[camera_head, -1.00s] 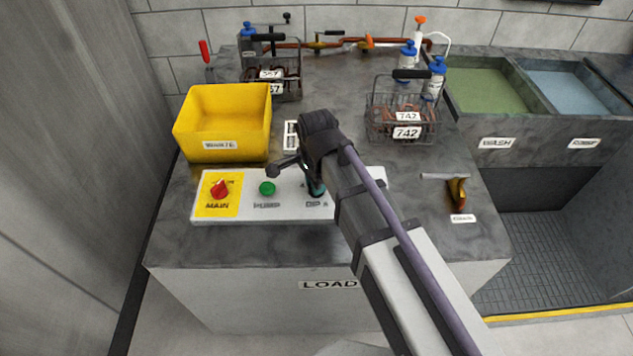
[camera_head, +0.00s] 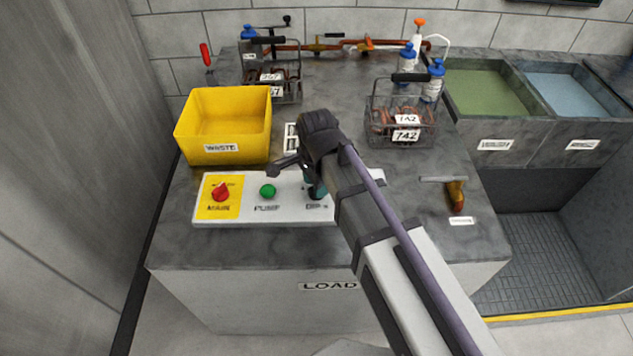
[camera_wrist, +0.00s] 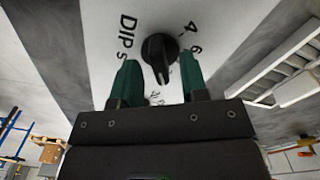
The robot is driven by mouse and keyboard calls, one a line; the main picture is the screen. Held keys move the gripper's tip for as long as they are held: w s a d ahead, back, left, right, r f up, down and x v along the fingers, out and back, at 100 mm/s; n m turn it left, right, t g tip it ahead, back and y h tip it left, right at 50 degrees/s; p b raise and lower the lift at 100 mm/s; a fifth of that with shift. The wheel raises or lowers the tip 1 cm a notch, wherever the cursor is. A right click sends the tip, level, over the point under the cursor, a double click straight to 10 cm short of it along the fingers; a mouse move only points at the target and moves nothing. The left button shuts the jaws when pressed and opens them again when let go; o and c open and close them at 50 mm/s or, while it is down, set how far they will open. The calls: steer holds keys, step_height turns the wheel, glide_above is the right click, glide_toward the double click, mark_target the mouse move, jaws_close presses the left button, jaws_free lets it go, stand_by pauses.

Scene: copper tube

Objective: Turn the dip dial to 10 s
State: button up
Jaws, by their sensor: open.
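The dip dial is a black knob (camera_wrist: 158,52) on the white control panel (camera_head: 290,186). In the wrist view the label "DIP s" is to its left and the numbers 4 and 6 to its right; other marks below it are partly hidden. The knob's pointer reading is not clear to me. My gripper (camera_wrist: 160,82) has green fingers, open, one on each side of the knob's lower part, with gaps visible. In the head view my gripper (camera_head: 317,188) is over the dial, and my arm hides most of it.
The panel also has a red main switch (camera_head: 220,191) and a green pump button (camera_head: 267,190). A yellow waste bin (camera_head: 222,126) stands behind it. A wire basket (camera_head: 402,112) tagged 742 is to the right. A brown-handled tool (camera_head: 456,195) lies at the right.

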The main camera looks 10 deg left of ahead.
mark_target(322, 200)
step_height(322, 200, up, 10)
steer(key=p, duration=0.8)
steer(key=shift+f, duration=0.15)
steer(key=s+d+r+n+p, duration=0.1)
steer(key=d+n, duration=0.3)
steer(key=d, duration=1.1)
steer(key=s+d+r+n+p, duration=0.2)
steer(key=d+n, duration=0.3)
steer(key=d, duration=1)
steer(key=shift+r+p, duration=0.55)
steer(key=shift+p, duration=0.25)
